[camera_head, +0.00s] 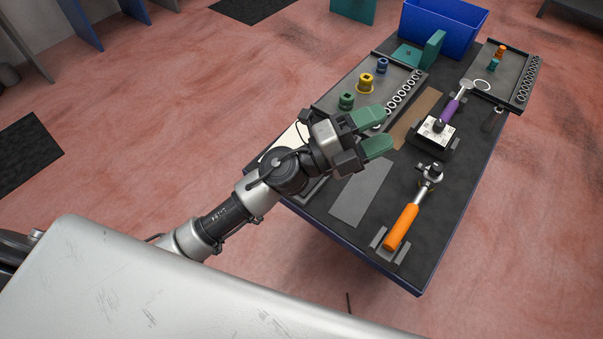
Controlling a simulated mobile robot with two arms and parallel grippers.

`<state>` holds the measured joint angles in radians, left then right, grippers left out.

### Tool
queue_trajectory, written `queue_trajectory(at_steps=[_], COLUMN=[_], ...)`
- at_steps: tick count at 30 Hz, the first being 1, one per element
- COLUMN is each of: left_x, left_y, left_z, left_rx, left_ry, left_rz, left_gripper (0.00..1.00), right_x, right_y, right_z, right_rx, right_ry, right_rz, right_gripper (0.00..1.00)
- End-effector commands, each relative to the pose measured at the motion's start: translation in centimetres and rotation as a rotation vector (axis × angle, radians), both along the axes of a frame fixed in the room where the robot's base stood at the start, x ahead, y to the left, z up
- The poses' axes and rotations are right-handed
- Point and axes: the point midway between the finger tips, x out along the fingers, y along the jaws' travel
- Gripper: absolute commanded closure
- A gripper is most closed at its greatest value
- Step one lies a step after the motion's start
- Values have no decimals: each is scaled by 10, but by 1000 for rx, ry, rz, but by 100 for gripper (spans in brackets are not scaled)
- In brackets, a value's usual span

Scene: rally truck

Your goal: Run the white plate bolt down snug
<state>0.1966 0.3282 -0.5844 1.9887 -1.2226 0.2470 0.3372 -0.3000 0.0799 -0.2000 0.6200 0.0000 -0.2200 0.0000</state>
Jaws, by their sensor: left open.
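The white plate (446,138) sits in a dark holder on the workbench, right of the middle. A dark bolt head (438,126) shows on it, too small to tell how far it is in. A ratchet with an orange handle (402,227) lies across a grey cradle at the bench's near end, its dark head (431,172) toward the plate. My left gripper (373,132) is open and empty, its green fingertips pointing right, over the bench left of the plate. It appears apart from the plate and the ratchet. My right gripper is out of view.
The dark workbench (330,215) also carries a purple-handled tool (450,109), a tray of coloured sockets and rings (325,103), a second tray (515,75) and a blue bin (440,25). A grey pad (361,191) lies bare near the front edge. Reddish floor surrounds the bench.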

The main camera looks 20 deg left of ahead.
Motion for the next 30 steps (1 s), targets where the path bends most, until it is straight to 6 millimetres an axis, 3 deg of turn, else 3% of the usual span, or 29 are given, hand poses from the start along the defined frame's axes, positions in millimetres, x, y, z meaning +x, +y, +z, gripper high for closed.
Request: queue_trajectory(at_steps=[4, 8, 11, 15, 21, 25, 30], left_x=[-11, -11, -1, 22, 48, 53, 52], left_y=[-34, -34, -11, 47, 121, 141, 144], left_z=[-34, -83, -121, -156, -164, -162, -175], left_rx=[364, 735, 1046, 1467, 1864, 1959, 1971], left_ry=[-154, -206, -189, -82, 117, 183, 197], left_rz=[-265, -462, -576, -665, -674, -665, -669], left_gripper=[43, 43, 43, 43, 43, 43, 43], right_x=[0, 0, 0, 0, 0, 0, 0], right_y=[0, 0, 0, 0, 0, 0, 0], right_z=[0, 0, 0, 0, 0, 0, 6], right_rx=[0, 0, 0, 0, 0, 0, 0], right_ry=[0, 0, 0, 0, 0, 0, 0], right_rz=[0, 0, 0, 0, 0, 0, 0], right_gripper=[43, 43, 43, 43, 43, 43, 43])
